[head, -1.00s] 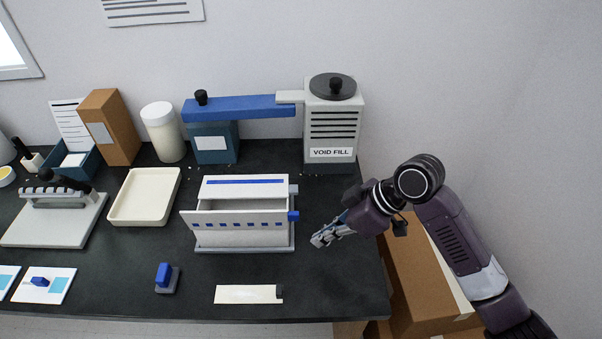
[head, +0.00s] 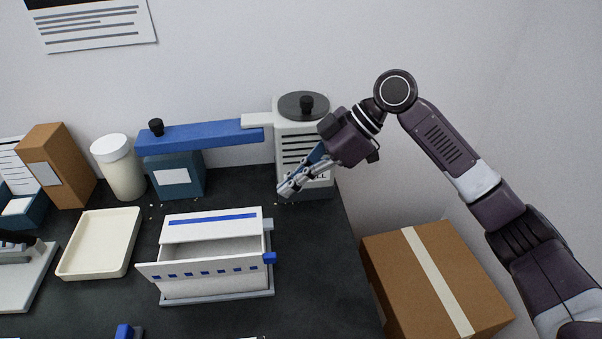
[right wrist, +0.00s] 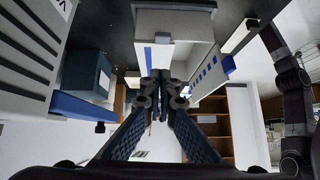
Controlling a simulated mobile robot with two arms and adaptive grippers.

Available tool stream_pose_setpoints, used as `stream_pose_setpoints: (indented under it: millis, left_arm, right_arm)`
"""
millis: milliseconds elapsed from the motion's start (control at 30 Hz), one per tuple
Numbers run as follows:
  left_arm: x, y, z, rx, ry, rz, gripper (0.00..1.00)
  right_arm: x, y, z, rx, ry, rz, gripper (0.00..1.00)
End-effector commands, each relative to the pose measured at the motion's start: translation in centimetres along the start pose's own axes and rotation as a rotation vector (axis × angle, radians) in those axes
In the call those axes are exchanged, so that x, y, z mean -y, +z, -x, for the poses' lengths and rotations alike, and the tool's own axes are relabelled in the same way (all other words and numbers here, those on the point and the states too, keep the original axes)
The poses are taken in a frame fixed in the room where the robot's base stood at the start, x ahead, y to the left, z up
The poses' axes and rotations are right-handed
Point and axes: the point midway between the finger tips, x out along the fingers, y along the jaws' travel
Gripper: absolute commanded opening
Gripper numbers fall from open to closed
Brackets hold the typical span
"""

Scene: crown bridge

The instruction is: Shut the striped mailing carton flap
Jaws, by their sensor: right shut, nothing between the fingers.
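The white mailing carton (head: 214,285) stands on the dark bench in the head view. A panel with one long blue stripe (head: 211,229) runs along its back. A flap with a row of blue squares (head: 204,271) leans outward at its front, and the top between them gapes open. The carton also shows in the right wrist view (right wrist: 178,24), with the squared flap (right wrist: 208,72) at right. My right gripper (head: 284,191) is shut and empty, raised at the carton's back right, in front of the void fill machine. Its closed fingertips (right wrist: 164,76) show in the wrist view. My left gripper is out of view.
The void fill machine (head: 290,131) with its blue arm (head: 200,136) stands behind the carton. A cream tray (head: 100,243) and a white-lidded jar (head: 122,168) are to the left. A taped brown box (head: 400,270) sits beyond the bench's right edge.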

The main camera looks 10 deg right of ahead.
Motion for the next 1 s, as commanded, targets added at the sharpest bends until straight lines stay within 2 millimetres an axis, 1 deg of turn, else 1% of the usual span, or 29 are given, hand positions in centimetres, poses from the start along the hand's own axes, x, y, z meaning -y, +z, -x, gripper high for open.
stream_pose_setpoints:
  millis: [33, 200, 300, 400, 567, 900, 1000]
  left_arm:
    - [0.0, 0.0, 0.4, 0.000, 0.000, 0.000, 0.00]
    - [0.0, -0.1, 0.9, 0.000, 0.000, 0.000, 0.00]
    - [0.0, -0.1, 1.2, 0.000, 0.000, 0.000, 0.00]
    - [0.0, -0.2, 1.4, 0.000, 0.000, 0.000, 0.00]
    - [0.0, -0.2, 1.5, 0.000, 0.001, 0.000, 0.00]
    - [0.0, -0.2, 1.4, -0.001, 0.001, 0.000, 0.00]
    - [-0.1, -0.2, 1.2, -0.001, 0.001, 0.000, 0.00]
  right_arm:
    - [0.1, -0.1, -1.2, -0.001, -0.004, -0.001, 0.00]
    - [0.1, -0.1, -4.7, 0.000, -0.003, -0.001, 0.00]
    - [0.1, 1.3, -5.8, 0.001, -0.002, -0.005, 0.00]
    - [0.0, 2.1, -6.6, 0.001, -0.001, -0.004, 0.00]
    - [0.0, 2.8, -7.3, 0.001, 0.000, -0.001, 0.00]
    - [0.0, 2.9, -7.4, 0.001, 0.001, 0.000, 0.00]
    - [0.1, 3.3, -7.8, 0.001, 0.011, 0.011, 0.00]
